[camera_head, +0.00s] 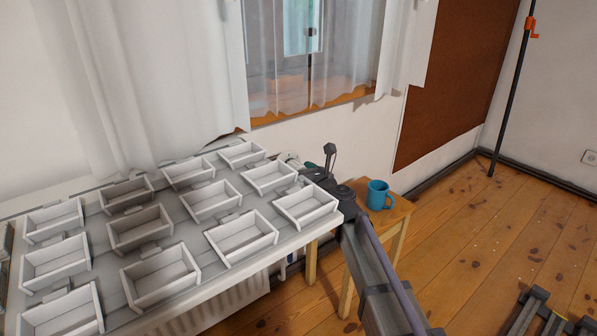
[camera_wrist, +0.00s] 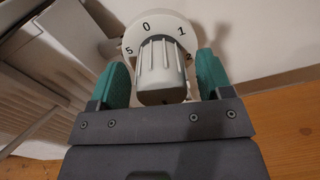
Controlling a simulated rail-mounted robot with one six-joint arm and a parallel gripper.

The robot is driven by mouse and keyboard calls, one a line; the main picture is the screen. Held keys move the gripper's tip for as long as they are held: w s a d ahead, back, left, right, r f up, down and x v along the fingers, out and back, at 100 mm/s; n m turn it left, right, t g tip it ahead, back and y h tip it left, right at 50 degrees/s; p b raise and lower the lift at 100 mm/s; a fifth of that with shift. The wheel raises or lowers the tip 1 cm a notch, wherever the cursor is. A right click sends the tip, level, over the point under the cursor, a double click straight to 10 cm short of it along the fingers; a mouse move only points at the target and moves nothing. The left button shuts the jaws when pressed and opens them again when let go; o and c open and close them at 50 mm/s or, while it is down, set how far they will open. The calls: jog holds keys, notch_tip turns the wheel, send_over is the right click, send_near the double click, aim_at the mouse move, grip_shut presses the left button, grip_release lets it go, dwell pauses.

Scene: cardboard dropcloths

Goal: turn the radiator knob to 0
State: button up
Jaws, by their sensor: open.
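The radiator knob (camera_wrist: 161,72) is a pale ribbed grip in front of a white dial ring (camera_wrist: 165,22) in the wrist view. The digits 5, 0, 1 and part of 2 show on the ring; 0 is near the top, slightly left of centre. No pointer mark is clear. My gripper (camera_wrist: 163,62) is open, with one green finger on each side of the knob and gaps between. In the head view my gripper (camera_head: 312,166) is beyond the table's right end, where a small pale part of the knob (camera_head: 292,160) seems to show.
A white table (camera_head: 190,218) with several open trays stands over the radiator (camera_head: 225,300), close left of my arm. A wooden stool (camera_head: 397,222) with a blue mug (camera_head: 378,195) stands right of my arm. Curtains (camera_head: 190,70) hang above. Floor to the right is mostly free.

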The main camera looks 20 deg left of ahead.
jog(key=c, duration=0.9)
